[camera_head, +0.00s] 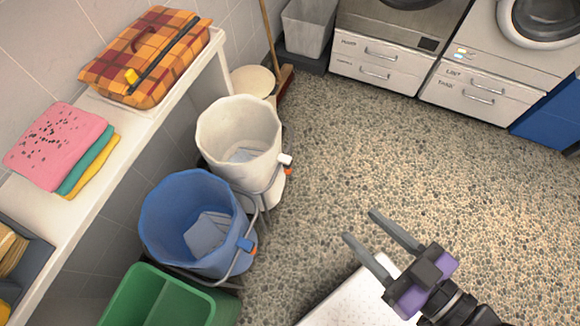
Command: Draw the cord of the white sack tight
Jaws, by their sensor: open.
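The white sack (221,121) stands upright on the floor left of centre, its mouth wide open. A grey cord or loop runs down from there along the side. My gripper (361,224) is open and empty over the floor, to the right of and nearer than the white sack, apart from it. Its two grey fingers point up and left.
A blue sack (161,225) with its own toggle (246,245) stands in front of the white one. A green bin (135,296) is nearer still. A shelf (112,150) with towels and a plaid bag runs along the left. A broom (268,32) and washers stand behind. The pebbled floor at right is clear.

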